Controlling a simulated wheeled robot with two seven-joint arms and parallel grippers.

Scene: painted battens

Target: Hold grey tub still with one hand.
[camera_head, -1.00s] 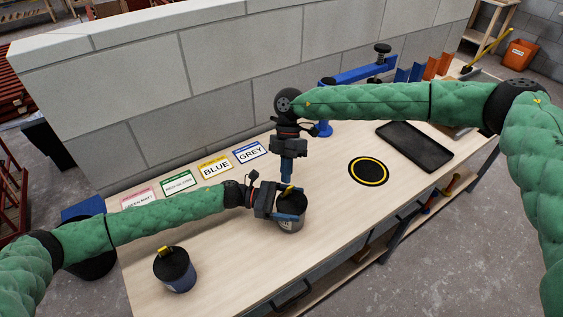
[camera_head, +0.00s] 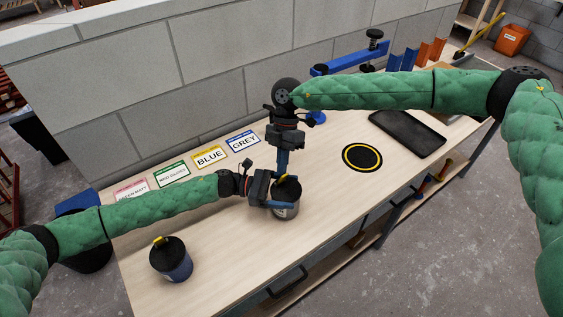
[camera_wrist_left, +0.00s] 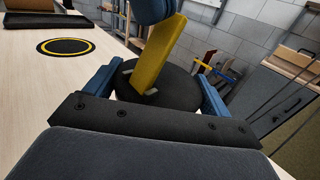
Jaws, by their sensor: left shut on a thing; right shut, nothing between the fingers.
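The grey tub (camera_head: 285,212) stands on the workbench with a black lid (camera_head: 287,188). My left gripper (camera_head: 282,200) is shut around the tub from the left, with its blue fingers on either side. In the left wrist view the black lid (camera_wrist_left: 160,88) lies between the fingers, and a yellow piece (camera_wrist_left: 158,52) stands tilted on it. My right gripper (camera_head: 283,166) points down right above the lid, its fingers shut, close to the yellow piece. Whether they touch it I cannot tell. The tub's far side is hidden.
A second tub (camera_head: 172,260), blue with a black lid, stands at the front left. Colour cards lie along the back, including the GREY card (camera_head: 243,141). A yellow-ringed black disc (camera_head: 362,157) and a black tray (camera_head: 408,133) are to the right.

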